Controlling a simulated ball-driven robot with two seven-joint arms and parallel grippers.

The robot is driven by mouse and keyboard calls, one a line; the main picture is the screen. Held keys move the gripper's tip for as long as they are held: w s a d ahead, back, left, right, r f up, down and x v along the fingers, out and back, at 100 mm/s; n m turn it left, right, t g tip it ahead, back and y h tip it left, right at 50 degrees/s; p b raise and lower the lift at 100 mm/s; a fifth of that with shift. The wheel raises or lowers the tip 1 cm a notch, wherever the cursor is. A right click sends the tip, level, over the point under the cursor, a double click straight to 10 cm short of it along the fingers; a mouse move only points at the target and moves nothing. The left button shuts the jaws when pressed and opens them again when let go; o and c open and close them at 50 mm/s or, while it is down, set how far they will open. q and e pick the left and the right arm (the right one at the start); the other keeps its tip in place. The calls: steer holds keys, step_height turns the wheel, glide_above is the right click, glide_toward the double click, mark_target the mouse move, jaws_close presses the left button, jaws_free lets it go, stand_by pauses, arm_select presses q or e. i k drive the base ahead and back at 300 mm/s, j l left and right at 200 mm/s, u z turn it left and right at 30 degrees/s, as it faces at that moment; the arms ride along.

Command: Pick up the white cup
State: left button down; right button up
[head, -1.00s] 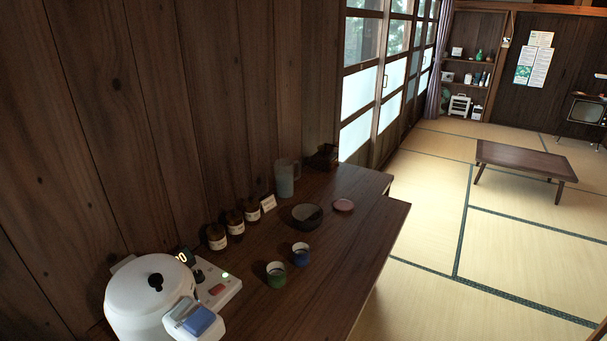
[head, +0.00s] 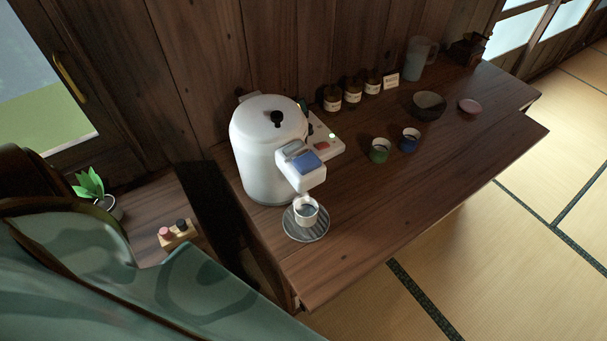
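The white cup (head: 306,212) stands upright on a round grey ridged saucer (head: 293,232) near the left end of the wooden counter (head: 400,205). It is below the spout of a white hot-water pot (head: 262,155). Something dark shows inside the cup, but I cannot tell what it is. Neither of my grippers is in view.
A green cup (head: 379,151) and a blue cup (head: 409,141) stand on the counter, with several brown jars (head: 352,91), a dark bowl (head: 428,104) and a pitcher (head: 421,60) behind. A potted plant (head: 92,187) is left. The counter's front is clear.

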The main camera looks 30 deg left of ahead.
mark_target(306, 209)
steer(key=u, duration=1)
